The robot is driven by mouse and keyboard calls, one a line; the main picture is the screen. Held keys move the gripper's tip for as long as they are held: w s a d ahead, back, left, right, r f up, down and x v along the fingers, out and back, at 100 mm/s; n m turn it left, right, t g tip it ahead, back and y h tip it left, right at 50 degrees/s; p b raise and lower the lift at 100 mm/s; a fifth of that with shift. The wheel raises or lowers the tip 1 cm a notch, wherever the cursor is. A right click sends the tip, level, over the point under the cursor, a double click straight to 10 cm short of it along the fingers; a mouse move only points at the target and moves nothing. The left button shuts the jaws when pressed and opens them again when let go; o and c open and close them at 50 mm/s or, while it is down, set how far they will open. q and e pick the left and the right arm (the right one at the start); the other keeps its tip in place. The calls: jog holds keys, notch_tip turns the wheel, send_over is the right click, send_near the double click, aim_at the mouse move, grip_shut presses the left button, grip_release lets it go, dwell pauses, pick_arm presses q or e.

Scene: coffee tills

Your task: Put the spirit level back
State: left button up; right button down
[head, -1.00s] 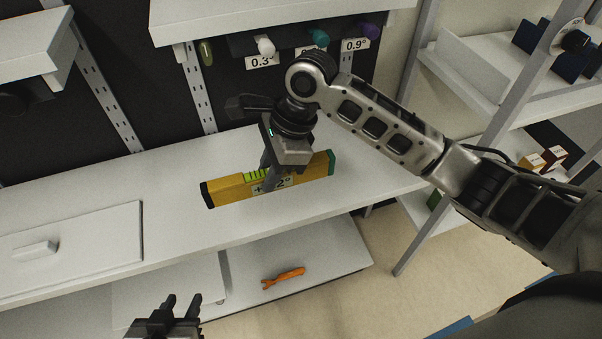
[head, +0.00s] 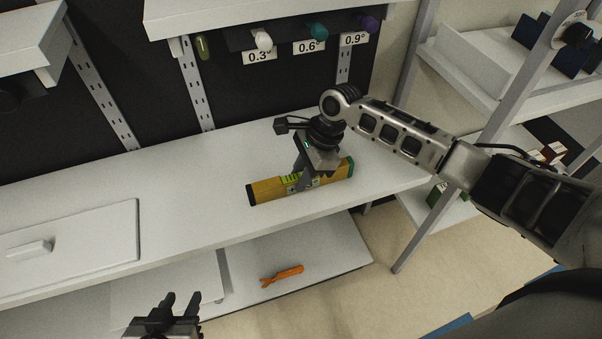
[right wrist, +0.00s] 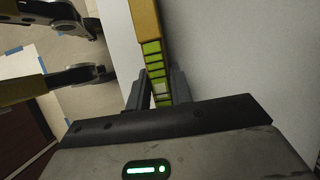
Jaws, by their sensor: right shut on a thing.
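My left gripper (head: 172,311) is open and empty at the bottom, in front of the shelving.
Pegs labelled 0.3° (head: 260,57), 0.6° (head: 309,47) and 0.9° (head: 355,39) are on the dark back panel. A white lid with a handle (head: 30,248) lies at left. An orange tool (head: 283,276) lies on the lower shelf.

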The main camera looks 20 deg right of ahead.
jog(key=c, duration=1.3)
grip_release()
jog(key=shift+o, duration=0.2)
jog(key=v, duration=1.2)
jog(key=shift+p, duration=0.4)
